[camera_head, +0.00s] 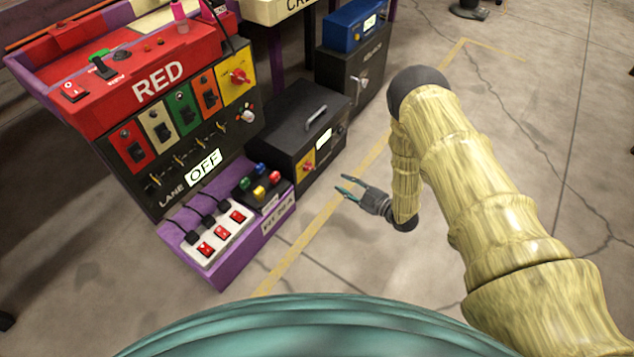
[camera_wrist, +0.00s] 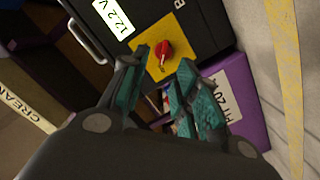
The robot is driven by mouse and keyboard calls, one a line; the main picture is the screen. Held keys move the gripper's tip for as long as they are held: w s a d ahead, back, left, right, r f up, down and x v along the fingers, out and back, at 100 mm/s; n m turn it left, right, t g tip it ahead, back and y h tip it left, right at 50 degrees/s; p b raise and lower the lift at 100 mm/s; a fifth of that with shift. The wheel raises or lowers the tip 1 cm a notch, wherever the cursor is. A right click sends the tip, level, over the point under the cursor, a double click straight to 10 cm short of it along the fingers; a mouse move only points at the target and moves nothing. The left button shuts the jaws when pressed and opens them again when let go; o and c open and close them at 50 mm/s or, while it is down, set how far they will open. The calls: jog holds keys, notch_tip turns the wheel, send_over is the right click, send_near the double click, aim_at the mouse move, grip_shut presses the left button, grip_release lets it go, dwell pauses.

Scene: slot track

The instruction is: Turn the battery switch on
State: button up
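The battery switch (camera_wrist: 162,55) is a red rotary knob on a yellow square plate on the front of a black box (camera_wrist: 215,20). In the head view the box (camera_head: 285,115) stands on the floor, its yellow plate (camera_head: 305,168) small and the knob hard to make out. My gripper (camera_head: 349,187) is open and empty, with teal fingers pointing toward the box from the right. In the wrist view the gripper (camera_wrist: 165,76) has the knob between and beyond its fingertips, apparently apart from them. I cannot tell the switch setting for sure.
A lit display (camera_wrist: 113,16) reads 12.2 V. A red lane panel (camera_head: 160,85) reads OFF and has another red knob (camera_head: 238,76) on yellow. A power strip (camera_head: 219,232) with red switches lies on a purple ledge. A blue unit (camera_head: 350,25) stands behind. Floor at right is clear.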

aim_at(309, 167)
jog(key=w+a+f+n+y+b, duration=0.1)
jog(key=w+a+b, duration=0.5)
jog(key=a, duration=0.4)
jog(key=shift+w+f+n+g+y+b, duration=0.3)
jog(key=shift+w+n+y, duration=0.1)
jog(key=shift+w, duration=0.25)
grip_shut()
